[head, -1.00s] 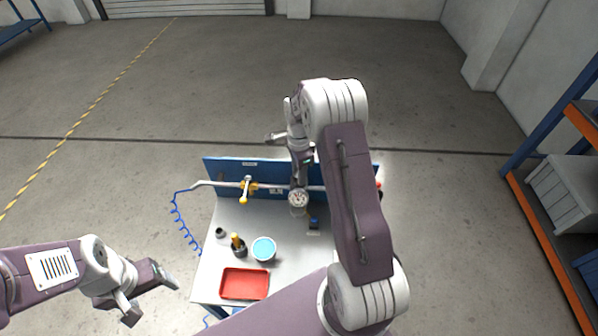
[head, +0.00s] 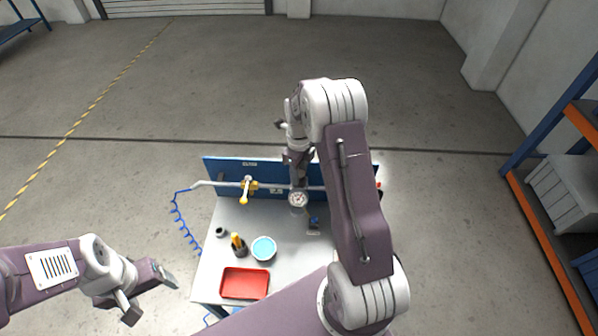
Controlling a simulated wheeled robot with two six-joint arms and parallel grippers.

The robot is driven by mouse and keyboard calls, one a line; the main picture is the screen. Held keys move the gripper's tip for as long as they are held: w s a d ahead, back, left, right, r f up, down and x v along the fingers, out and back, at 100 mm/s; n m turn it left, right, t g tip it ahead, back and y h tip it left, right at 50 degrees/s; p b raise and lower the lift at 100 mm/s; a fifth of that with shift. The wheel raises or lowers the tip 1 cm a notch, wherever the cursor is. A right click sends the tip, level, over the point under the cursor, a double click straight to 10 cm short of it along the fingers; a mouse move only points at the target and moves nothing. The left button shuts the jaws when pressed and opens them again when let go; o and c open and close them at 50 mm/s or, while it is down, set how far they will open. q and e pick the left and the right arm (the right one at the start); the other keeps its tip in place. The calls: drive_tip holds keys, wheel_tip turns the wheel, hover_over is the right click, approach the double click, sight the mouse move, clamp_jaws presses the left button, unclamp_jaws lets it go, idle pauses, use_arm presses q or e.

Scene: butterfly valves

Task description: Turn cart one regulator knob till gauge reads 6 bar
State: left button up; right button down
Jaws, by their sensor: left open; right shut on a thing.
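The cart (head: 213,262) has a grey top and a blue back panel (head: 222,172) with a pipe along it. A round white gauge (head: 298,199) sits on the pipe line near the middle; its needle is too small to read. My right gripper (head: 298,182) points down just behind the gauge and is shut on the regulator knob, which the gripper and gauge hide. My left gripper (head: 150,292) is open and empty, off the cart's left front side.
A valve with a yellow handle (head: 245,192) is left of the gauge. A blue coiled hose (head: 184,226) hangs left.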

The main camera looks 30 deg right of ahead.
drive_tip(key=shift+w+r+m, duration=0.1)
drive_tip(key=shift+r+m, duration=0.05)
drive_tip(key=shift+m, duration=0.75)
drive_tip(key=c, duration=0.9)
unclamp_jaws()
drive_tip(key=shift+r, duration=0.1)
wheel_tip(320, 180, up, 9)
drive_tip(key=shift+f+b, duration=0.15)
drive_tip(key=shift+b, duration=1.05)
